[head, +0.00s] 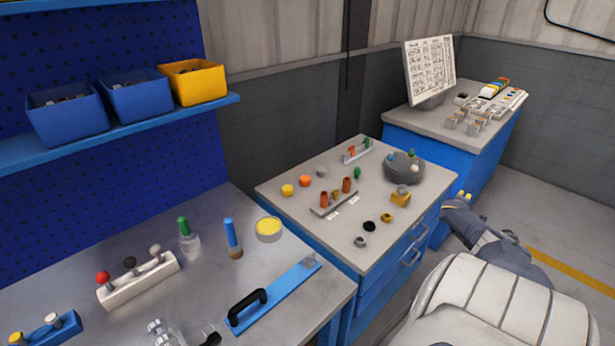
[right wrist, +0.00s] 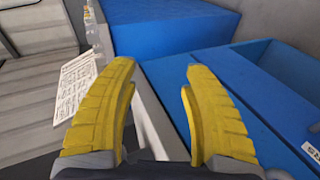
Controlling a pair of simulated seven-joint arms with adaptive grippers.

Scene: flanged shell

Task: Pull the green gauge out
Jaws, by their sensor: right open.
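A dark grey round flanged shell (head: 403,170) stands on the grey-topped cabinet in the head view. A small green piece (head: 412,154), likely the green gauge, stands up from its top, with a blue one (head: 390,158) beside it. My right gripper (head: 466,196) is right of and nearer than the shell, past the cabinet's right edge, apart from it. In the right wrist view its yellow fingers (right wrist: 160,72) are spread with nothing between them; the shell is not seen there. My left gripper is not in view.
Other green pieces are a loose one (head: 357,173) and one in a small rack (head: 366,144). A yellow block (head: 401,198) lies just in front of the shell. Orange cylinders stand in a holder (head: 334,205) to its left.

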